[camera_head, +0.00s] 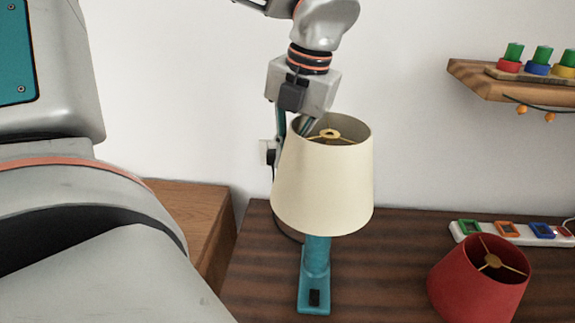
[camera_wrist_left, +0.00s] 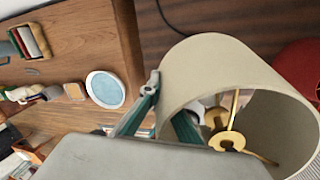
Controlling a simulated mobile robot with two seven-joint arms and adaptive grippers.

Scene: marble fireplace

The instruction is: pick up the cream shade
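The cream shade (camera_head: 322,188) is upright, directly above a teal lamp stand (camera_head: 316,262) in the head view. Its top opening shows a brass ring with spokes. In the left wrist view the cream shade (camera_wrist_left: 215,62) fills the right half, with its brass ring (camera_wrist_left: 227,141) inside. My left gripper (camera_head: 297,127) reaches down to the rim at the shade's left. One teal finger is outside the wall and one inside; the fingers (camera_wrist_left: 163,100) converge on the rim and appear shut on it. Whether the shade touches the stand is hidden. My right gripper is not in view.
A red shade (camera_head: 480,280) lies tilted on the dark wood table (camera_head: 400,285) at right. Behind it is a white power strip (camera_head: 515,233) with coloured sockets. A wooden wall shelf (camera_head: 520,85) holds coloured pegs. A white wall stands close behind.

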